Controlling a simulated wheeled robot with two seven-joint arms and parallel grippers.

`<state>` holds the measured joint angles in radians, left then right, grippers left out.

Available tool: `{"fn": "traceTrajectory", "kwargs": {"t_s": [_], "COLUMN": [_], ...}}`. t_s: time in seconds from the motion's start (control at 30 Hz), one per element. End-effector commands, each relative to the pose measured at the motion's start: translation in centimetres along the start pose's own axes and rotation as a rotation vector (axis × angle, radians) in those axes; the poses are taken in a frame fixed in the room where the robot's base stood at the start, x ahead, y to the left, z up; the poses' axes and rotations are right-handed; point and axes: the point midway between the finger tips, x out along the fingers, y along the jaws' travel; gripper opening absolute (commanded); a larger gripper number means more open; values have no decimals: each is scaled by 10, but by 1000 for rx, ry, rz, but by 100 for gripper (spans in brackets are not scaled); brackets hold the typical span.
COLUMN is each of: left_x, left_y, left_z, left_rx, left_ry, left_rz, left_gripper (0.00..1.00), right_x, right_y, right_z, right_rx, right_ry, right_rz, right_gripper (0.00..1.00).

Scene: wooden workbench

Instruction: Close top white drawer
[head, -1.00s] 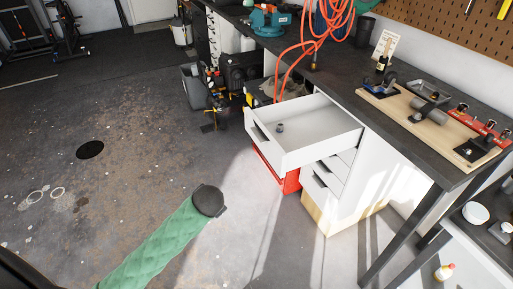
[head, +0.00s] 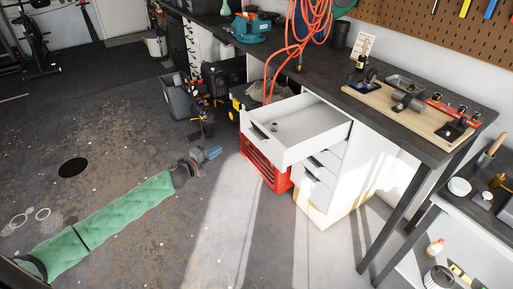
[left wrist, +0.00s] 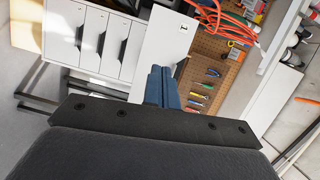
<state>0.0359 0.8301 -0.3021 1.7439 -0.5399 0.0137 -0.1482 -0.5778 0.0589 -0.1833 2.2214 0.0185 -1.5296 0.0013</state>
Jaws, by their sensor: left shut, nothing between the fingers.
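The drawer's front faces left toward my arm. My left gripper (head: 211,154) is at the end of my green-sleeved arm, left of the drawer front and apart from it. Its blue fingers are shut and empty; they also show in the left wrist view (left wrist: 161,87). The lower drawers (head: 319,172) look shut. In the left wrist view the drawer unit (left wrist: 95,38) appears rotated. My right gripper is not in view.
A red tool chest (head: 264,166) stands beside the drawer unit. The dark workbench (head: 385,107) holds a wooden board (head: 405,108) with tools. An orange hose (head: 312,35) hangs above. A grey bin (head: 177,100) stands behind.

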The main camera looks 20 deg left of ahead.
Motion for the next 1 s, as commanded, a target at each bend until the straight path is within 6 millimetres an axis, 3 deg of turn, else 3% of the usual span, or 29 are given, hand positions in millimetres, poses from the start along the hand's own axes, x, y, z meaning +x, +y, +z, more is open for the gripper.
{"fn": "traceTrajectory", "kwargs": {"t_s": [0.2, 0.47, 0.67, 1.0], "left_x": [-6, -7, 10, 49], "left_y": [-3, -6, -8, -10], "left_z": [-45, -60, -66, -78], "left_rx": [71, 95, 95, 94], "left_ry": [247, 322, 321, 320], "left_rz": [-33, -50, -51, -50], "left_gripper": [0, 0, 0, 0], "right_x": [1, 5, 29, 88], "right_y": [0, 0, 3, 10], "right_z": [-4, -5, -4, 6], "right_rx": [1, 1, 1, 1], "right_ry": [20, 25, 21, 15], "right_rz": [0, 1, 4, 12], "right_gripper": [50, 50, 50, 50]}}
